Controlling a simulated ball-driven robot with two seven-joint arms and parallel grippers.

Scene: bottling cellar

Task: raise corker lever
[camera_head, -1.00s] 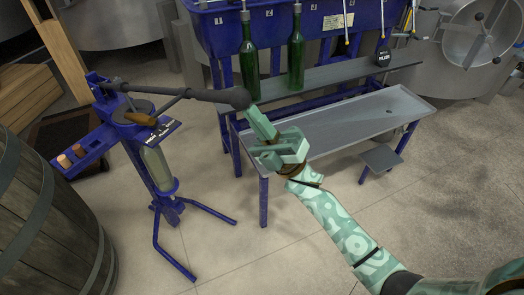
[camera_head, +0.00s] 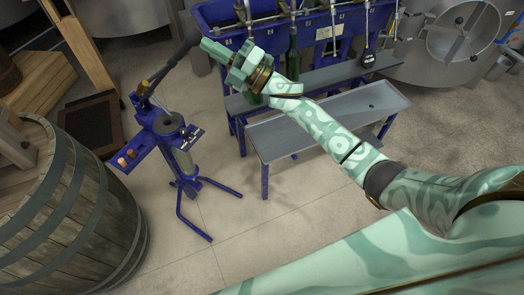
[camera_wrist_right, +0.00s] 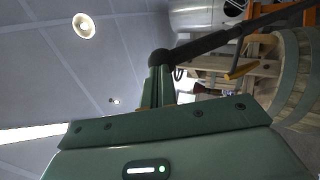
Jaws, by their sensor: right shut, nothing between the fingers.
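The blue corker (camera_head: 168,124) stands on splayed legs left of centre in the head view, with a bottle (camera_head: 184,160) in it. Its dark lever (camera_head: 168,69) slants up to the right from the pivot, its knob end close to my right gripper (camera_head: 206,46). In the wrist view the lever (camera_wrist_right: 215,41) crosses from the upper right, and its round knob sits right at the fingertips of my right gripper (camera_wrist_right: 160,76). The fingers are shut with nothing between them; they look to be against the knob, but contact is not certain. My left gripper is out of view.
A wooden barrel (camera_head: 75,215) stands at the left. Corks (camera_head: 127,159) sit on the corker's side tray. A blue filler bench with a grey tray (camera_head: 330,125) stands right of the corker, and a green bottle (camera_head: 293,58) shows behind my arm. Floor is clear in front.

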